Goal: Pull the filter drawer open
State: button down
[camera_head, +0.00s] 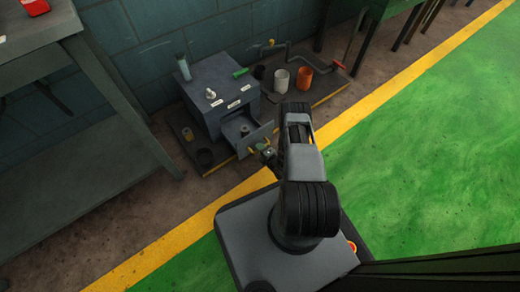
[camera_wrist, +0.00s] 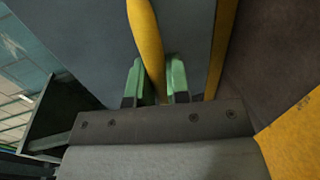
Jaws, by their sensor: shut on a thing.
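The blue-grey filter drawer (camera_head: 256,138) stands partly out of the front of a grey box (camera_head: 218,88), with some of its inside showing. Its yellow handle (camera_head: 251,150) is on the drawer's front face. In the wrist view the yellow handle (camera_wrist: 146,35) runs between the green fingertips of my gripper (camera_wrist: 155,80), which is shut on it. The drawer front (camera_wrist: 90,30) fills the upper part of that view. In the head view my gripper (camera_head: 266,152) is at the drawer front, partly hidden by my arm.
The box stands on a low dark platform with a yellow edge. A workbench (camera_head: 95,75) is at left. The green floor (camera_head: 420,170) at right is clear.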

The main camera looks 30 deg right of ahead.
jog(key=shift+s+a, duration=0.15)
jog(key=c, duration=1.1)
grip_release()
jog(key=shift+s, duration=0.1)
